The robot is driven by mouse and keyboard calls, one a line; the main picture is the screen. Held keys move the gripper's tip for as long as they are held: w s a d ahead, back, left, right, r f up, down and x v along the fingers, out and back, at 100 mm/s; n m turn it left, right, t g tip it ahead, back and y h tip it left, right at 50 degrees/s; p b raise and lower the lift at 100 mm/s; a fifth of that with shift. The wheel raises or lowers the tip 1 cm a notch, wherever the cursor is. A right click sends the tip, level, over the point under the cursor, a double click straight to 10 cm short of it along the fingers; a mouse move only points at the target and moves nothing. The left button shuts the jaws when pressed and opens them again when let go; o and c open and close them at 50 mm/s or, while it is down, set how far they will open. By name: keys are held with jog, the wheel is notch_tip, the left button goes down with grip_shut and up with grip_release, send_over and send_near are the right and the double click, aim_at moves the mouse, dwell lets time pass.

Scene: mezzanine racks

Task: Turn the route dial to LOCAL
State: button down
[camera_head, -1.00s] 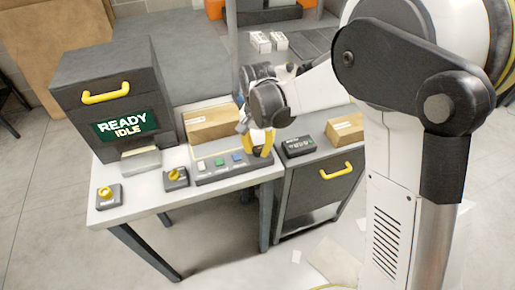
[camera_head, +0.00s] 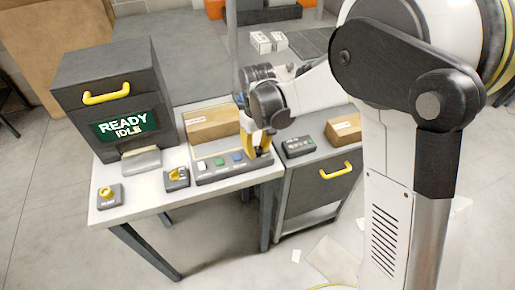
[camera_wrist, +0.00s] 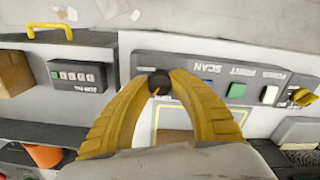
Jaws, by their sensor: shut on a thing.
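My gripper (camera_head: 258,151) reaches down over the right end of the button panel (camera_head: 228,174). In the wrist view, its yellow fingers (camera_wrist: 159,83) are shut on a small dark round knob, the route dial (camera_wrist: 157,82), at the end of the panel. The fingers cover the dial's sides, and a pale mark shows on its top. No LOCAL label is readable. In the head view the dial is hidden behind the fingers. The panel also carries blue (camera_head: 237,157), green (camera_head: 220,161) and white (camera_head: 202,165) buttons.
A yellow rotary knob (camera_head: 175,174) and another yellow control (camera_head: 106,191) sit left on the table. A dark machine (camera_head: 115,90) shows READY IDLE. A carton (camera_head: 212,124) stands behind the panel. A small keypad box (camera_head: 298,147) sits on the cabinet to the right.

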aim_at(258, 149)
jog(key=n, duration=0.5)
jog(key=shift+n, duration=0.3)
dwell(0.4)
jog(key=c, duration=1.1)
grip_release()
jog(key=shift+r, duration=0.1)
notch_tip(258, 149, up, 12)
jog(key=shift+f, duration=0.1)
